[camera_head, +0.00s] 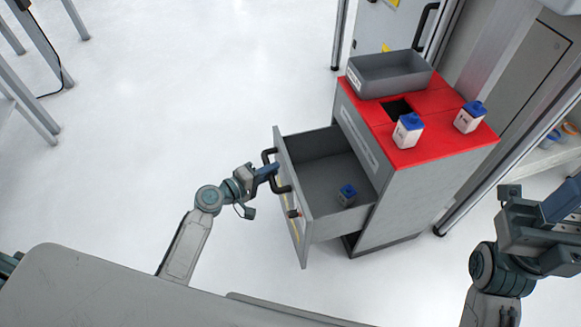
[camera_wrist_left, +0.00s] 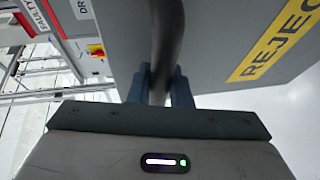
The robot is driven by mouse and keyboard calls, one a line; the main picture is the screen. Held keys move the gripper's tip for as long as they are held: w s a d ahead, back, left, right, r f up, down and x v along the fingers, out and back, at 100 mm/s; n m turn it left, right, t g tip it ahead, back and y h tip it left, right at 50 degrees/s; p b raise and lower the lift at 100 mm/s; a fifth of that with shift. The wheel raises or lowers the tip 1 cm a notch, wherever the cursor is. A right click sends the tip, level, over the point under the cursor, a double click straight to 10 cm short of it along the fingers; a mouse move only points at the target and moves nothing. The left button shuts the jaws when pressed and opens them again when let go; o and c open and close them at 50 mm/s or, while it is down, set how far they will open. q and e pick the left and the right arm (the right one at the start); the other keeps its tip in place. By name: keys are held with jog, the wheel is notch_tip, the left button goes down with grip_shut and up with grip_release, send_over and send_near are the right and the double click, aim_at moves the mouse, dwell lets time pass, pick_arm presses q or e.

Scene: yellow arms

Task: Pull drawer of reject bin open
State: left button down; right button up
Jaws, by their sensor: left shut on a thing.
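The reject bin (camera_head: 372,225) is a grey cabinet with a red top (camera_head: 440,118). Its drawer (camera_head: 313,167) stands pulled out to the left, and its inside shows. My left gripper (camera_head: 269,172) is shut on the black drawer handle (camera_head: 271,158) on the drawer front. In the left wrist view the fingers (camera_wrist_left: 160,88) close around the dark handle bar (camera_wrist_left: 166,40), beside a yellow label (camera_wrist_left: 275,42) reading REJECT.
A grey tray (camera_head: 390,76) and two blue-capped white bottles (camera_head: 408,131) (camera_head: 469,117) stand on the red top, around a square dark opening (camera_head: 397,108). Metal frames and a cabinet (camera_head: 520,70) stand behind and right.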

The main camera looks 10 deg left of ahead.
pick_arm(q)
jog(key=shift+s+a+b, duration=0.15)
jog(key=shift+s+a, duration=0.25)
jog(key=shift+a, duration=0.3)
jog(key=shift+s+a+b, duration=0.15)
jog(key=shift+s+a, duration=0.3)
jog(key=shift+a, duration=0.25)
jog(key=shift+s+a+b, duration=0.15)
jog(key=shift+s+a, duration=0.25)
jog(key=shift+a, duration=0.3)
jog(key=c, duration=1.3)
grip_release()
jog(key=shift+a, duration=0.1)
jog(key=v, duration=1)
jog(key=shift+s+a, duration=0.1)
jog(key=shift+s, duration=0.25)
